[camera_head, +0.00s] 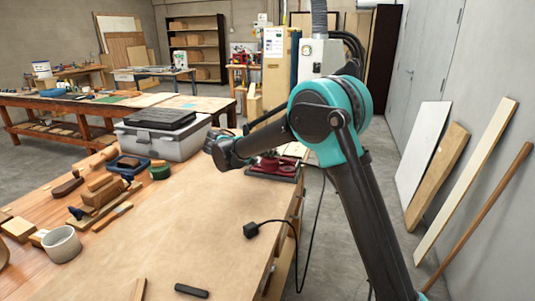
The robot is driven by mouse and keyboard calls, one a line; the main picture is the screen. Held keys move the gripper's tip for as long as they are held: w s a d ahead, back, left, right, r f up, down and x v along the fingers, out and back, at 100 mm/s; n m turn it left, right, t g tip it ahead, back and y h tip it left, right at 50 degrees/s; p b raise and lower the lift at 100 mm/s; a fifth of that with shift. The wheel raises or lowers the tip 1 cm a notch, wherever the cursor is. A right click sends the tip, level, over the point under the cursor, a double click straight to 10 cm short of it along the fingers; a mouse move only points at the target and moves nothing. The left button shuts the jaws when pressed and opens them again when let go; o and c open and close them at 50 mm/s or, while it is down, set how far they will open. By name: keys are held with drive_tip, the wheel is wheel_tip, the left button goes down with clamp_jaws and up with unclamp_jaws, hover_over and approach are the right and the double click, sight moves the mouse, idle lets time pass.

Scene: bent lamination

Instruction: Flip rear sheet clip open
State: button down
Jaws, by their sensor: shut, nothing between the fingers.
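I cannot make out a sheet clip in the head view. A low dark fixture with red parts (275,166) sits at the far right edge of the workbench, partly behind my forearm. It is too small and covered to tell its parts or whether anything on it is open. My arm rises from the lower right, bends at a teal joint and reaches left over the bench. Its dark wrist end is above the bench near a grey case (168,140). My gripper's fingers do not show; the wrist appears to hide them.
The wooden workbench (180,245) is mostly clear in the middle and front. Boards (436,176) lean on the right wall.

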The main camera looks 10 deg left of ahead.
sight(295, 172)
drive_tip(key=x, duration=0.5)
drive_tip(key=shift+s+d, duration=0.15)
drive_tip(key=shift+s+d+f, duration=0.15)
drive_tip(key=shift+d+f, duration=0.5)
drive_tip(key=shift+d, duration=0.2)
drive_tip(key=shift+d+f, duration=0.35)
drive_tip(key=shift+d, duration=0.15)
drive_tip(key=shift+s+d+r+m+y, duration=0.1)
drive_tip(key=shift+d+r+m+y, duration=0.15)
drive_tip(key=shift+d+m+y, duration=0.4)
drive_tip(key=shift+d+r+m+g+y, duration=0.15)
drive_tip(key=shift+d+m+g+y, duration=0.25)
drive_tip(key=shift+y, duration=0.55)
drive_tip(key=d+m+y, duration=0.1)
drive_tip(key=y, duration=0.1)
drive_tip(key=d+m+y, duration=0.1)
drive_tip(key=y, duration=0.1)
drive_tip(key=d+m+y, duration=0.1)
drive_tip(key=shift+s+d+f+y, duration=0.2)
drive_tip(key=shift+f+y, duration=0.15)
drive_tip(key=shift+y, duration=0.05)
drive_tip(key=shift+a+f, duration=0.1)
drive_tip(key=shift+a, duration=0.05)
